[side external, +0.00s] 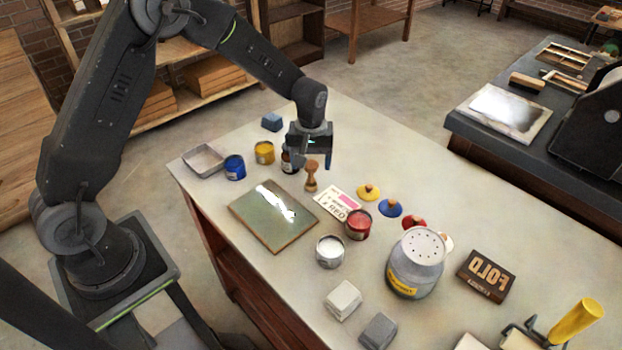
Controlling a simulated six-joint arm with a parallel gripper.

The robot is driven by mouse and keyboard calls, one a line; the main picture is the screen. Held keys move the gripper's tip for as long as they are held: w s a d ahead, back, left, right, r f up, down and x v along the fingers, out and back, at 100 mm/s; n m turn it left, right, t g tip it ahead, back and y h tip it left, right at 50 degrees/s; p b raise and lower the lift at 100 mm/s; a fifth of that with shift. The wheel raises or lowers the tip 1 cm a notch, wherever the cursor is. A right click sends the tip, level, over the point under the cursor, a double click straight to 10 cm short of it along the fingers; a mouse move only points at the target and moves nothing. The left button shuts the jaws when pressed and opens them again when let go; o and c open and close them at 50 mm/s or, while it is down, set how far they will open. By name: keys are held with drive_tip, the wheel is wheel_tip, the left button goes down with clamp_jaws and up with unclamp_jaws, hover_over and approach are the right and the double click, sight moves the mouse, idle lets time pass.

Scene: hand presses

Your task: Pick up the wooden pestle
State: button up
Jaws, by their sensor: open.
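The wooden pestle (311,177) stands upright on the pale worktable, behind the right corner of a glossy slab. It is light brown with a rounded top and a narrow neck. My gripper (315,164) points down over it, with its dark fingers open around or just beside the pestle's top. I cannot tell from this view whether the fingers touch it. Part of a dark bottle (289,160) shows just left of my gripper.
Blue (235,168) and yellow (264,153) cans stand left of the pestle. The glossy slab (262,228) lies in front. A printed card (338,201), red can (358,225) and white can (329,252) are to the right. The table's back right (440,185) is clear.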

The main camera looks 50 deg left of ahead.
sight(311, 177)
drive_tip(key=shift+f, duration=1.85)
drive_tip(key=c, duration=1)
